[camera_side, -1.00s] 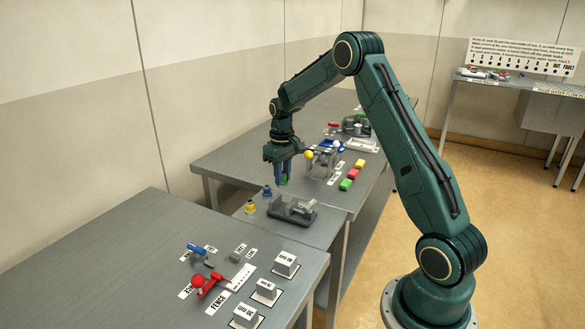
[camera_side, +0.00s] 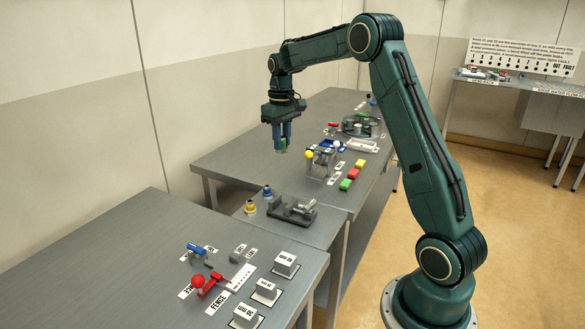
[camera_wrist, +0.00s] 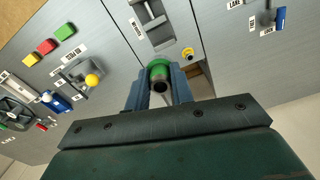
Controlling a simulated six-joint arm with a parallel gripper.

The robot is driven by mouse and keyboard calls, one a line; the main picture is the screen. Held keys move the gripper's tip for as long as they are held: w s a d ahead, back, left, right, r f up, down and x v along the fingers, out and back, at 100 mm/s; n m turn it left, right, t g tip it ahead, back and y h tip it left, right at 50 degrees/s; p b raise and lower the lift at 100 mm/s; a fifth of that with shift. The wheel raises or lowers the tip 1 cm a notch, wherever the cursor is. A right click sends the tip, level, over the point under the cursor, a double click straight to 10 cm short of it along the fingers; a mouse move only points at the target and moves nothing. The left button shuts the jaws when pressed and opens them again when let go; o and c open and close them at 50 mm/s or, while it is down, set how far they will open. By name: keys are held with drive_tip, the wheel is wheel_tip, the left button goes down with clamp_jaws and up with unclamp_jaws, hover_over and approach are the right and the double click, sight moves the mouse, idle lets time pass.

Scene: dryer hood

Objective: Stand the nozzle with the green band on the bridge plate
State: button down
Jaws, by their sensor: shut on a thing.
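My gripper (camera_side: 282,140) is shut on the nozzle with the green band (camera_side: 283,150) and holds it in the air above the far table. In the wrist view the green-banded nozzle (camera_wrist: 160,72) sits between the fingers, its dark open end toward the camera. A yellow-banded nozzle (camera_side: 250,207) and a blue-banded nozzle (camera_side: 267,192) stand near the gap between the tables. The yellow one also shows in the wrist view (camera_wrist: 187,53); I cannot make out the blue one there. A grey plate (camera_side: 318,232), perhaps the bridge plate, lies between the tables.
A dark clamp fixture (camera_side: 292,210) stands beside the banded nozzles. A stand with a yellow ball (camera_side: 309,154) and green, red and yellow blocks (camera_side: 354,173) are right of my gripper. The near table holds a red lever (camera_side: 210,284) and grey blocks (camera_side: 285,263).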

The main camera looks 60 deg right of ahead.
idle(0.3)
drive_tip(key=shift+s+d, duration=0.25)
drive_tip(key=shift+s, duration=0.15)
hover_over(335, 215)
drive_tip(key=f, duration=0.1)
wheel_tip(335, 215, down, 16)
drive_tip(key=shift+r, duration=0.1)
idle(0.5)
drive_tip(key=shift+a, duration=0.1)
drive_tip(key=shift+f, duration=2.15)
drive_tip(key=shift+f, duration=0.15)
drive_tip(key=c, duration=1.2)
unclamp_jaws()
